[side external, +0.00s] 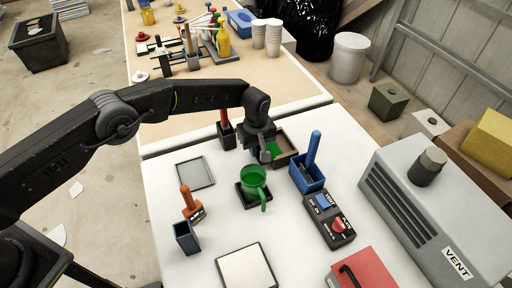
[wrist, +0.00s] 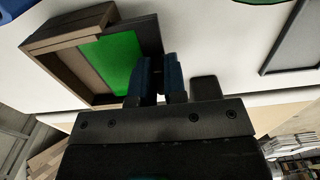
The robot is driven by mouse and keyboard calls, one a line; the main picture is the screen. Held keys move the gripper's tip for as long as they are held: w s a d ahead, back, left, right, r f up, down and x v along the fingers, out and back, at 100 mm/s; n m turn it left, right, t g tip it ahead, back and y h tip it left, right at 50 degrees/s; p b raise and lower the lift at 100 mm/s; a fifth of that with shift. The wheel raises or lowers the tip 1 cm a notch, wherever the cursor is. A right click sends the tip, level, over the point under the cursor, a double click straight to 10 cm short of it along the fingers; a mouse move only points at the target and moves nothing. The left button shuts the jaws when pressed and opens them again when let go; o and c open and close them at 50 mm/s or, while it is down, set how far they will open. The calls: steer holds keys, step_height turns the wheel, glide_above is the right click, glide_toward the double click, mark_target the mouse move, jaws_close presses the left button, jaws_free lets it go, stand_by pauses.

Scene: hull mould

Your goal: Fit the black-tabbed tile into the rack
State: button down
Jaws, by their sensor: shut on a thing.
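The brown rack (side external: 286,158) stands near the far edge of the white table, below my gripper (side external: 264,157). In the wrist view the rack (wrist: 62,68) is an open brown frame at the upper left. A green panel (wrist: 112,62), which looks like the tile's face, lies within the rack's outline, with a dark strip along its right side. I cannot tell how deep or how square it sits. My gripper (wrist: 159,80) is shut at the panel's right edge. The held part, apparently the tile's black tab, is mostly hidden between the fingers.
A green mug (side external: 253,184) on a dark coaster stands just in front of the rack. A blue holder (side external: 308,177) with a blue handle is to its right, and a dark holder with a red handle (side external: 225,121) to its left. A grey tray (side external: 195,172) lies farther left.

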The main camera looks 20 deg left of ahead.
steer(key=shift+w+d, duration=0.6)
steer(key=shift+w, duration=0.05)
stand_by(1.3)
steer(key=c, duration=1.1)
jaws_free()
step_height(320, 180, up, 14)
